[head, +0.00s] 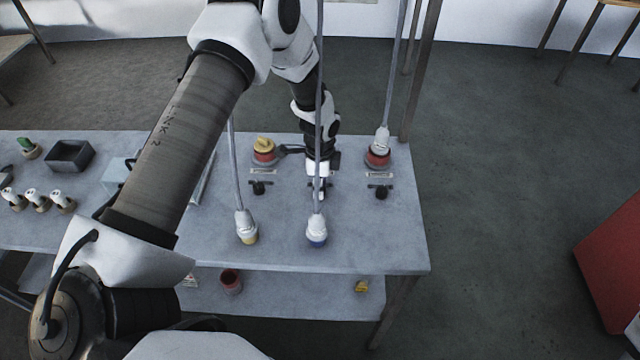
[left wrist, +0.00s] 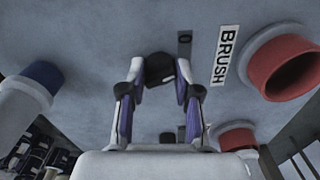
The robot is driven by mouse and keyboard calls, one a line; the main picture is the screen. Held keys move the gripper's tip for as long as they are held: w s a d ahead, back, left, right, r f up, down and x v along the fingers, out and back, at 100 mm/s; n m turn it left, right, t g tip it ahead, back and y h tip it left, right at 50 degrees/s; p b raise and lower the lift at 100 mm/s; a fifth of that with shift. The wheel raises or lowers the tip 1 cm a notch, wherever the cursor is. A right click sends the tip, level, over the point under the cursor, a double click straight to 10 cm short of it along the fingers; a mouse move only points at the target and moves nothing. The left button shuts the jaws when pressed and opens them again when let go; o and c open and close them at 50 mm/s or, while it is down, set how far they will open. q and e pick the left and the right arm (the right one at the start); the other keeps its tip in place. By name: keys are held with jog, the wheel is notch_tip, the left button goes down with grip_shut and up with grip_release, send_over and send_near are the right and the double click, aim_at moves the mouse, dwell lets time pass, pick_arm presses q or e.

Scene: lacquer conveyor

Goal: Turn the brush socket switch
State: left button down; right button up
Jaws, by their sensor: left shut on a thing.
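The brush socket switch is a small black knob (left wrist: 160,69) on the grey tabletop, beside a white label reading BRUSH (left wrist: 225,55) in the left wrist view. My left gripper (left wrist: 161,92) is shut on this knob, one finger on each side. In the head view my left gripper (head: 319,186) points down at the table and mostly hides the knob. A dark plate marked 0 (left wrist: 184,40) lies beside the knob. An open red socket (left wrist: 283,68) stands beyond the label; in the head view my arm hides it. My right gripper is not in view.
Two other black switches (head: 258,187) (head: 381,191) flank my gripper. A yellow plug (head: 264,145) and a white plug (head: 381,140) sit in red sockets. Yellow-ended (head: 246,228) and blue-ended (head: 317,231) plugs hang on cables near the front. The table's right front corner is clear.

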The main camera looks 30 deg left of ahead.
pick_arm(q)
jog(key=shift+n, duration=0.9)
jog(key=c, duration=0.8)
grip_release()
notch_tip(320, 180, up, 12)
jog(key=shift+f, duration=0.1)
